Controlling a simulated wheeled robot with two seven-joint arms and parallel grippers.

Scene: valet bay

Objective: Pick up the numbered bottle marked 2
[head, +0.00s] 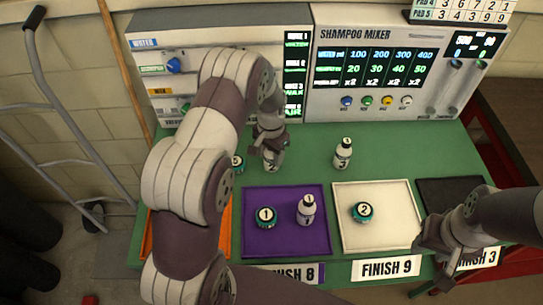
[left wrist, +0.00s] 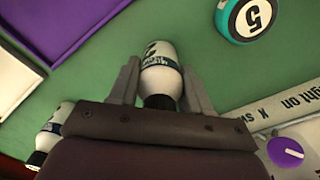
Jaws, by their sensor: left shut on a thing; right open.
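The white bottle marked 2 (head: 273,160) stands on the green table behind the purple tray. My left gripper (head: 270,146) is shut on it from above and hides its upper part in the head view. In the left wrist view the bottle (left wrist: 159,72) sits between the two fingers of the left gripper (left wrist: 158,80). Its dark cap end is toward the palm. My right gripper (head: 428,262) is open and empty at the lower right, over the front edge by the black tray.
Bottle 3 (head: 343,154) stands to the right. Bottle 1 (head: 306,211) and a puck marked 1 (head: 266,216) are on the purple tray (head: 284,246). Puck 2 (head: 362,211) is on the white tray (head: 392,237). Puck 5 (left wrist: 248,17) is near the held bottle. The mixer (head: 410,70) stands behind.

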